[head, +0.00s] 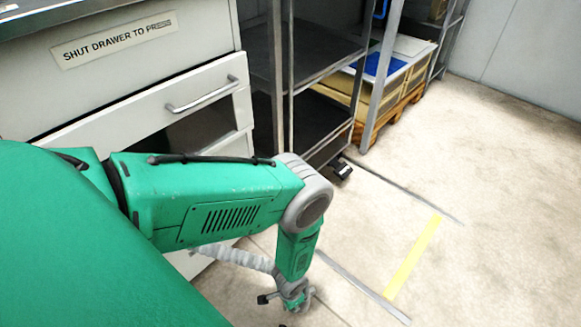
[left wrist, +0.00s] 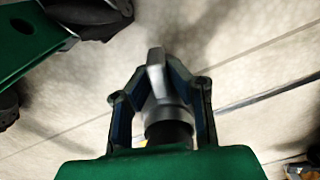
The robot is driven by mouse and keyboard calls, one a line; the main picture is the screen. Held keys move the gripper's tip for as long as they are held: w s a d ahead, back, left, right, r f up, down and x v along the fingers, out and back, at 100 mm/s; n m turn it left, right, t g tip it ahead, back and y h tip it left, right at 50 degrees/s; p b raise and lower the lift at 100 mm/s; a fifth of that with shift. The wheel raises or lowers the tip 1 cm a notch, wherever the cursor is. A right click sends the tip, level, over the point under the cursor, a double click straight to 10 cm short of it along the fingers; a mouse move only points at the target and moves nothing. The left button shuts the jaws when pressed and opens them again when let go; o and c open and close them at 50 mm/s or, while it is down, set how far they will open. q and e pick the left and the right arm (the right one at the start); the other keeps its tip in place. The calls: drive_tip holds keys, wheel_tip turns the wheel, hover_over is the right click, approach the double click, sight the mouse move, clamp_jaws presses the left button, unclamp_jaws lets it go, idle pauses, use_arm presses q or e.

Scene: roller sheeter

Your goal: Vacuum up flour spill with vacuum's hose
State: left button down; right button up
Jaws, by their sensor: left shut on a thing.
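My left gripper (head: 293,297) is low over the floor at the lower middle of the head view. In the left wrist view its two fingers (left wrist: 156,78) are closed around a grey vacuum nozzle (left wrist: 160,98), with a dark tube below it. The nozzle's flat end points away from my wrist, towards the pale floor. In the head view a whitish ribbed hose (head: 236,257) runs from the left, behind my arm, to the gripper. No flour spill stands out clearly from the pale, mottled floor. My right gripper is not in view.
A white cabinet (head: 120,112) with a partly open drawer stands at the left. Metal shelves (head: 331,62) and crates on a wooden pallet (head: 393,112) are behind. A yellow floor strip (head: 412,258) and dark floor lines lie to the right, where the floor is clear.

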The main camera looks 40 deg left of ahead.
use_arm(q)
drive_tip(key=shift+w+r+p, duration=0.1)
drive_tip(key=shift+r+p, duration=1.5)
drive_tip(key=shift+r, duration=0.85)
